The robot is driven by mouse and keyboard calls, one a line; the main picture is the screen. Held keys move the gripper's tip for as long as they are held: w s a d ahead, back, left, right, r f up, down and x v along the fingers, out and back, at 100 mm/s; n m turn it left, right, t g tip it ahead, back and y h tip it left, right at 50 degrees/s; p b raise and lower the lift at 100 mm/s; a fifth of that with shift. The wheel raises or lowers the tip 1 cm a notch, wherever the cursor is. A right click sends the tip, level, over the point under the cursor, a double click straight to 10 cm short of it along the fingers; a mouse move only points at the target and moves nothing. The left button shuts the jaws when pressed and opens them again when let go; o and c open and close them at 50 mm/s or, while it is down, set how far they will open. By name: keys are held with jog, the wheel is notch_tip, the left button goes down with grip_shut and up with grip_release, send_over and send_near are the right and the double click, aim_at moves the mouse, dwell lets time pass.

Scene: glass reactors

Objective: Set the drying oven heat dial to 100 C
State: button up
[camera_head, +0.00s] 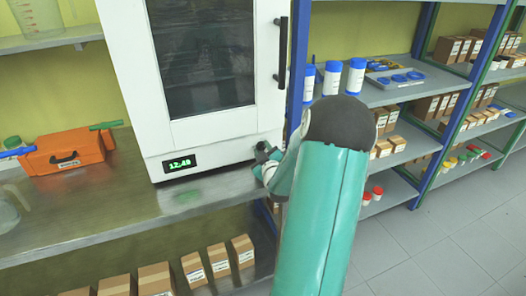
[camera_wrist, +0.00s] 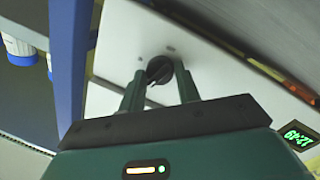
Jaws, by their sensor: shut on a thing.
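The drying oven (camera_head: 215,130) is a white cabinet with a dark glass door, standing on a metal bench; its door looks closed. Its black heat dial (camera_wrist: 159,70) is on the lower right of the front panel. My gripper (camera_wrist: 161,76) has one finger on each side of the dial and is shut on it. In the head view my gripper (camera_head: 264,154) is at the oven's lower right corner, and the dial is mostly hidden. Dial markings are not readable. The green display (camera_head: 180,162) seems to read 12:49; it also shows in the wrist view (camera_wrist: 299,136), turned over.
A blue shelf post (camera_wrist: 68,60) is close beside the gripper. Shelves at right hold blue-capped bottles (camera_head: 332,78) and boxes. The floor at right is clear.

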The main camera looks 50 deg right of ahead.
jog(key=m, duration=0.4)
jog(key=shift+y, duration=0.4)
jog(key=m, duration=0.3)
jog(key=shift+m+y, duration=0.3)
jog(key=shift+y, duration=0.1)
jog(key=m, duration=0.3)
jog(key=shift+s+d+m+y, duration=0.1)
jog(key=shift+m+y, duration=0.3)
jog(key=m, duration=0.3)
jog(key=shift+t+y, duration=0.3)
jog(key=shift+y, duration=0.1)
jog(key=m, duration=0.4)
jog(key=shift+d+t+y, duration=0.1)
jog(key=shift+t+y, duration=0.2)
jog(key=shift+t, duration=0.1)
jog(key=m, duration=0.3)
jog(key=shift+t, duration=0.3)
jog(key=m, duration=0.4)
jog(key=shift+s+t+y, duration=0.1)
jog(key=shift+t+y, duration=0.2)
jog(key=shift+m, duration=1.7)
jog(key=shift+d, duration=0.1)
